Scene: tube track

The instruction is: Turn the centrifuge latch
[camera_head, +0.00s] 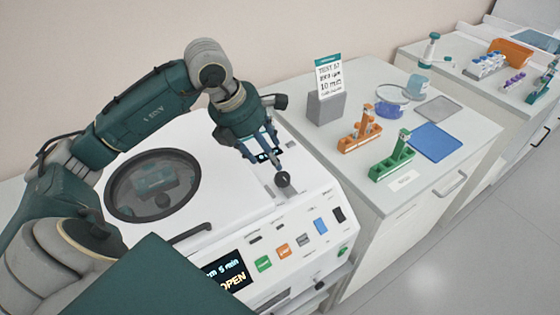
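The white centrifuge (215,147) stands in front of me. Its round dark window (153,185) shows at the left, and its display (228,274) reads "OPEN". A dark round knob (283,180), which looks like the latch, stands on the right part of the top near the front edge. My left gripper (266,154) points down over the top just behind the knob. Its fingers look apart with nothing held between them. Whether a finger touches the knob is not clear. My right gripper is out of view.
A dark handle (192,233) lies along the front of the lid. Coloured buttons (283,251) line the front panel. On the counter to the right are a sign on a grey block (327,108), an orange rack (360,132), a green rack (392,160) and a blue mat (437,142).

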